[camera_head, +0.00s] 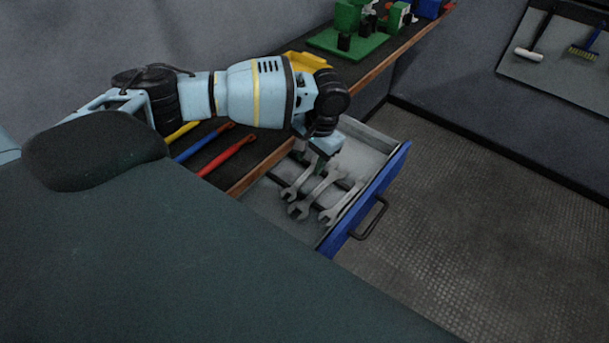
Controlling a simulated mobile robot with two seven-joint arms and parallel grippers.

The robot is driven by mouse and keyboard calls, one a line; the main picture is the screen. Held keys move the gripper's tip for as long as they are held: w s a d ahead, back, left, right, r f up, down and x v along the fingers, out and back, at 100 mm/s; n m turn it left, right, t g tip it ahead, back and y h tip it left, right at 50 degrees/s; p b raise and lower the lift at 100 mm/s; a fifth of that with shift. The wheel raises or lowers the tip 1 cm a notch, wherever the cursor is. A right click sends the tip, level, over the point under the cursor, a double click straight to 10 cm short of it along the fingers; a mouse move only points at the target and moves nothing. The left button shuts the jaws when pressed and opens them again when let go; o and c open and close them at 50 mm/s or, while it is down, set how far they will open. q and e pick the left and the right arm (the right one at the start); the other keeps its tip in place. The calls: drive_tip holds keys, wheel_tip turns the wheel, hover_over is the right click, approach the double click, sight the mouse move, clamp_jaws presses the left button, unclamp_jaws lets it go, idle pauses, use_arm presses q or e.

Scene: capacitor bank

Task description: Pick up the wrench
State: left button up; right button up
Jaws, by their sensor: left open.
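Several grey wrenches lie side by side in an open drawer (379,176) with a blue front. The middle wrench (302,207) has its open jaw end toward the lower left. A second wrench (290,192) lies to its left and a third wrench (330,214) to its right. My left gripper (321,167) points down over the far ends of the wrenches and is open. Its fingers are small here, and I cannot tell whether they touch a wrench. The far wrench ends are partly hidden by the gripper. My right gripper does not show.
The drawer pulls out from under a dark workbench with a wooden edge (262,168). A red-handled tool (226,156) and other coloured handles lie on it. A green block assembly (345,40) stands farther back. The drawer handle (372,220) juts out over clear floor (480,220).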

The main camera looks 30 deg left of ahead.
sight(305, 176)
use_arm(q)
drive_tip(key=f, duration=0.4)
drive_tip(key=shift+s+a+f, duration=0.15)
drive_tip(key=shift+s+a, duration=0.15)
drive_tip(key=shift+a, duration=0.1)
clamp_jaws()
